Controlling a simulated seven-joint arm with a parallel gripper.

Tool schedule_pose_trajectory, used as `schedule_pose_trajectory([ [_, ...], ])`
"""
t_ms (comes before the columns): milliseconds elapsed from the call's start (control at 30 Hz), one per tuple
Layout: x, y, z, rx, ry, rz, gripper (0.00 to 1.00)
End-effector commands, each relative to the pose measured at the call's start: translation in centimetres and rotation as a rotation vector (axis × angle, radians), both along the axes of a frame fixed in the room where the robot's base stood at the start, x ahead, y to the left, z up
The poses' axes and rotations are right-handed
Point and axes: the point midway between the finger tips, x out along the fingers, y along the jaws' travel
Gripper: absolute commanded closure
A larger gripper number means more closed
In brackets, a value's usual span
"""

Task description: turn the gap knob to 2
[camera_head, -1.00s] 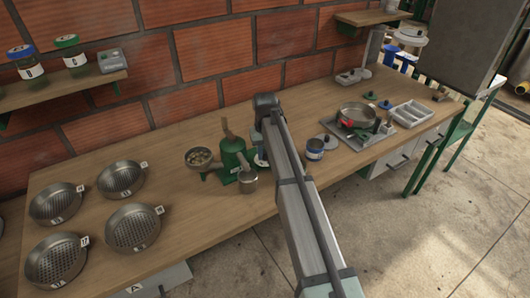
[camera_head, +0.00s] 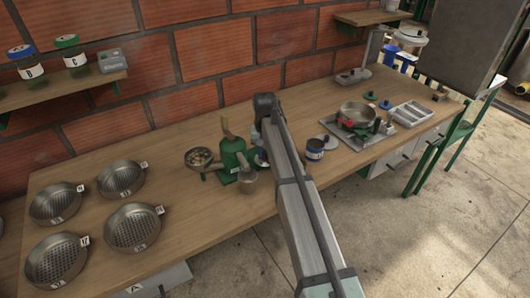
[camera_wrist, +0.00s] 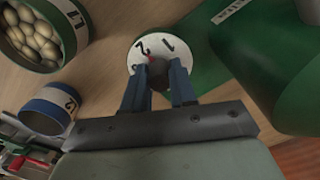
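The gap knob's white dial (camera_wrist: 143,49) shows in the wrist view with the numbers 1 and 2 on its face. A small red mark near the dial's middle lies close to the 2. My gripper (camera_wrist: 159,68) has its two blue fingers at the dial, one on each side of its dark centre. The fingers stand apart; whether they press on the knob is not clear.
A blue-labelled jar (camera_head: 315,150) stands right of my arm. Several sieve pans (camera_head: 132,228) lie left, and a tray with a pan (camera_head: 357,115) lies right. The bench between sieves and pulper is clear.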

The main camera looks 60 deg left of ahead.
Motion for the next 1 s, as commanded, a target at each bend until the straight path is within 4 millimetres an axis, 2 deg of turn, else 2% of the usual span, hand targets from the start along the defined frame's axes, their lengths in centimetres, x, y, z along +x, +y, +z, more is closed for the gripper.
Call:
schedule_pose_trajectory([
  [33,0.0,0.1,0.0,0.001,-0.001,0.000,0.69],
  [267,0.0,0.0,0.0,0.000,0.000,0.000,0.48],
  [567,0.0,0.0,0.3,0.001,-0.001,0.001,0.48],
  [767,0.0,0.1,2.6,0.002,-0.001,0.001,0.48],
  [1000,0.1,0.1,7.3,0.003,-0.001,0.001,0.48],
])
